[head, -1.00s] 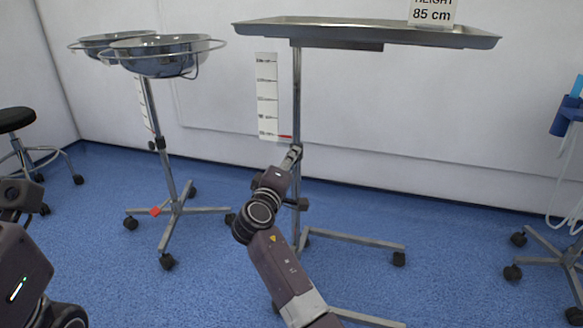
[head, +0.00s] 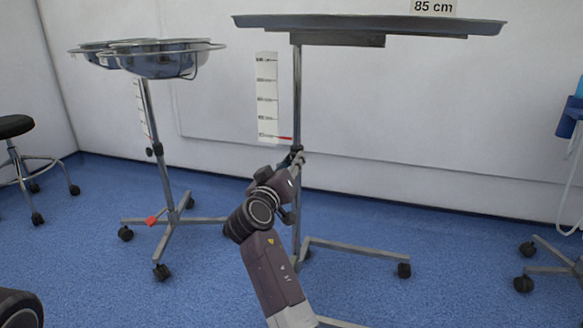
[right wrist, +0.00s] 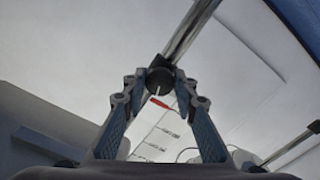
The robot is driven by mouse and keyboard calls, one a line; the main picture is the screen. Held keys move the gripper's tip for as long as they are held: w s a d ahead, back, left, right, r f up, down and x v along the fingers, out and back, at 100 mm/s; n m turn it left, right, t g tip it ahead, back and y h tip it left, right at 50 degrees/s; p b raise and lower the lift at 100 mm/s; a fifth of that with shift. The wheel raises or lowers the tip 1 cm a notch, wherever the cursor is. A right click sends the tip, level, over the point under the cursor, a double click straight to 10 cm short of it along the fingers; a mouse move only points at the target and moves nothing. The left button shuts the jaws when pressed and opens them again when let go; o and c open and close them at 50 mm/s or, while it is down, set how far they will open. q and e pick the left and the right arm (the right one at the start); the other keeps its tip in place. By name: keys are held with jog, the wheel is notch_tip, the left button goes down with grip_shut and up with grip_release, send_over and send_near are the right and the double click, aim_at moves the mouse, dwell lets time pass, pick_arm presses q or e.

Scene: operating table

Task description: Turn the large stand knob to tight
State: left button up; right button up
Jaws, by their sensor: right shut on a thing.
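The large stand has a wide metal tray (head: 370,24) on an upright pole (head: 297,90). Its black knob (right wrist: 160,80) shows in the right wrist view, on the pole between my fingertips, with a pale mark on its face. My right gripper (head: 297,158) is at the pole just below the scale's red pointer. In the right wrist view its two blue-grey fingers (right wrist: 161,77) are shut on the knob from both sides. In the head view the gripper and wrist mostly hide the knob. My left gripper is out of view.
A height scale (head: 267,95) is beside the pole, and a sign (head: 433,7) reads 85 cm. A smaller stand with metal bowls (head: 160,62) and its own small knob (head: 154,150) is to the left. A stool (head: 15,127) stands far left. Blue floor is open between the bases.

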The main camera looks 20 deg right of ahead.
jog(key=shift+f, duration=0.1)
dwell(0.5)
jog(key=o, duration=1.2)
jog(key=shift+c, duration=0.2)
notch_tip(320, 180, up, 10)
